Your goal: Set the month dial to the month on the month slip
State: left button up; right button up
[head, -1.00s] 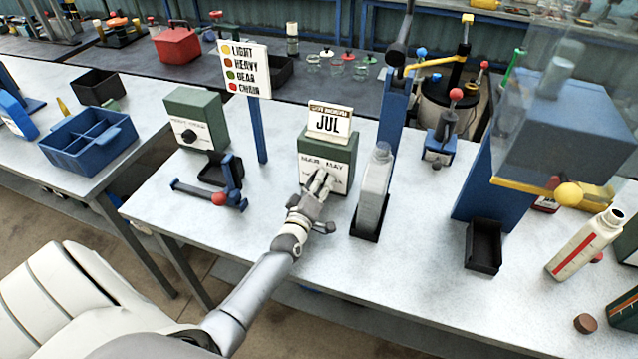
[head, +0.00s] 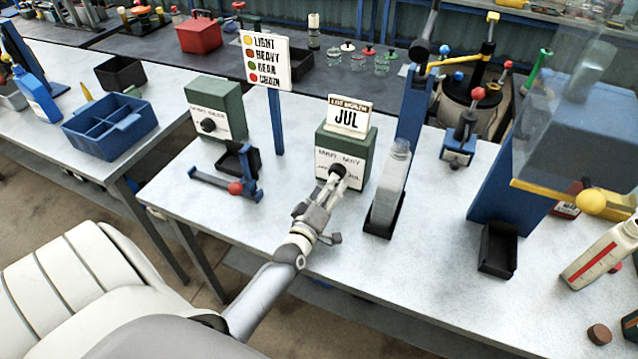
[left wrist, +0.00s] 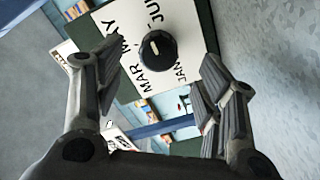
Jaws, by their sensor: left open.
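The month dial is a black round knob (head: 338,171) on the white face of a green box (head: 363,158). In the left wrist view the knob (left wrist: 158,48) has a short white mark, with MAR, MAY, JAN and JUL printed around it; I cannot tell for sure which label the mark faces. The month slip (head: 346,119) stands on top of the box and reads JUL; its small header is hard to read. My left gripper (head: 341,183) is open in front of the dial. Its fingers stand apart on both sides of the knob in the wrist view, with no contact visible. My right gripper is not in view.
A similar green box with a knob (head: 208,125) stands left, behind a blue stand with a red ball (head: 235,188). A colour sign (head: 265,61) on a blue post is between the boxes. A clear bottle (head: 392,180) stands close right of the dial box.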

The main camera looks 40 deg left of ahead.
pick_arm(q)
jog(key=v, duration=0.7)
dwell(0.5)
